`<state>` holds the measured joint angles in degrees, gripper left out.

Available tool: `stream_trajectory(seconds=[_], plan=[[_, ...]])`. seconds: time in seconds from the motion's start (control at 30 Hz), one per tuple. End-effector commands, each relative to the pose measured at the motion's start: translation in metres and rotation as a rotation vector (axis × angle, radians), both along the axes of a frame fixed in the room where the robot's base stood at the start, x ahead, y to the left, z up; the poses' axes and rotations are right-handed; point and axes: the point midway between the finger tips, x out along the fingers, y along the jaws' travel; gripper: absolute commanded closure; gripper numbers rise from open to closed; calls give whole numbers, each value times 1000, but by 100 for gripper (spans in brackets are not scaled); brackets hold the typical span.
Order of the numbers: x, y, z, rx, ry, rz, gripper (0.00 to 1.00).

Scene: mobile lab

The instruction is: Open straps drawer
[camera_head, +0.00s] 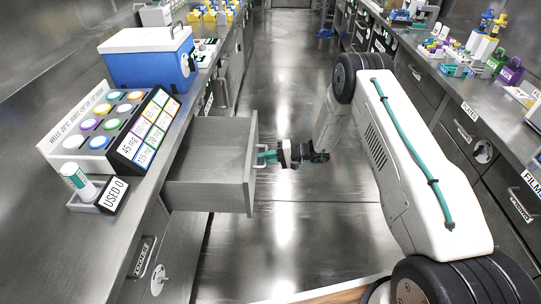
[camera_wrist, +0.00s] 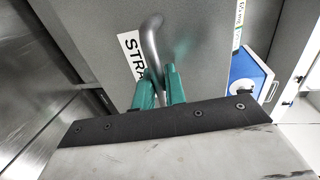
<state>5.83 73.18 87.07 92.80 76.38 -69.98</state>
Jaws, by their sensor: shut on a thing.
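The straps drawer (camera_head: 210,165) is a grey metal drawer in the left counter, and it stands well out from the cabinet into the aisle. In the wrist view its front (camera_wrist: 100,25) carries a white label, partly hidden, on which "STRA" can be read. A curved metal handle (camera_wrist: 150,35) is fixed to that front. My gripper (camera_wrist: 160,85) has green fingers closed around the handle. In the head view my gripper (camera_head: 266,156) is at the drawer front's right side.
The right counter (camera_head: 440,75) holds coloured items.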

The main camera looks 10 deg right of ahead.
Motion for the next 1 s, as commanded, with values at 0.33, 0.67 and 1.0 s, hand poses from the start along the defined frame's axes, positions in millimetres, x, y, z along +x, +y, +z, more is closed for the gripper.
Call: stream_trajectory(seconds=[0.33, 0.67, 1.0], plan=[[-2, 1, -1, 1, 3, 6, 82], [-1, -1, 0, 0, 1, 2, 70], [-11, -46, 9, 0, 1, 0, 70]])
